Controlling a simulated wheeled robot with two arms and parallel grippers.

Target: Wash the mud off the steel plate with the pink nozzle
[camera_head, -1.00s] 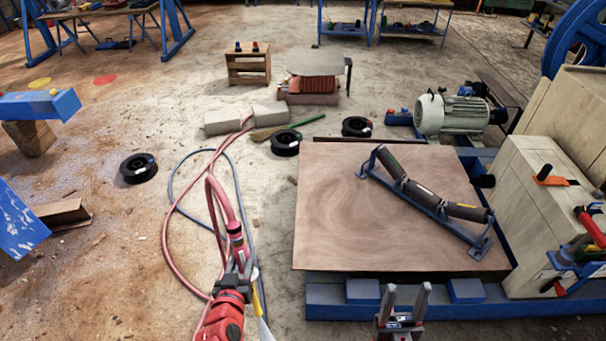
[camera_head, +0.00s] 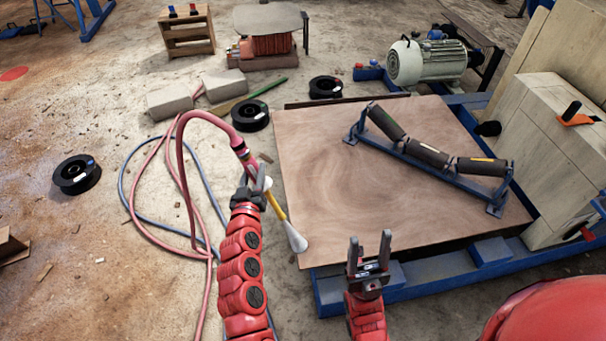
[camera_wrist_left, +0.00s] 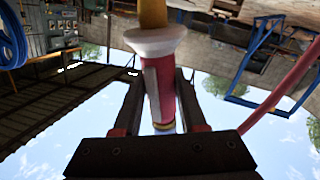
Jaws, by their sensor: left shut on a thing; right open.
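The pink nozzle (camera_head: 272,200) has a yellow stem and a white flared tip. My left gripper (camera_head: 256,186) is shut on it; the left wrist view shows the pink body (camera_wrist_left: 160,92) between the fingers. The pink hose arches up behind it. The tip points down and right, by the near left corner of the steel plate (camera_head: 330,175) in the picture; its height above it I cannot tell. The plate lies flat, covered in a brown swirled film. My right gripper (camera_head: 370,250) is open and empty before the plate's near edge.
A blue roller frame (camera_head: 430,168) with dark rollers lies across the plate's right part. Pale blocks with clamps (camera_head: 545,170) stand at the right. Black spools (camera_head: 76,174) and hose loops lie on the floor at left.

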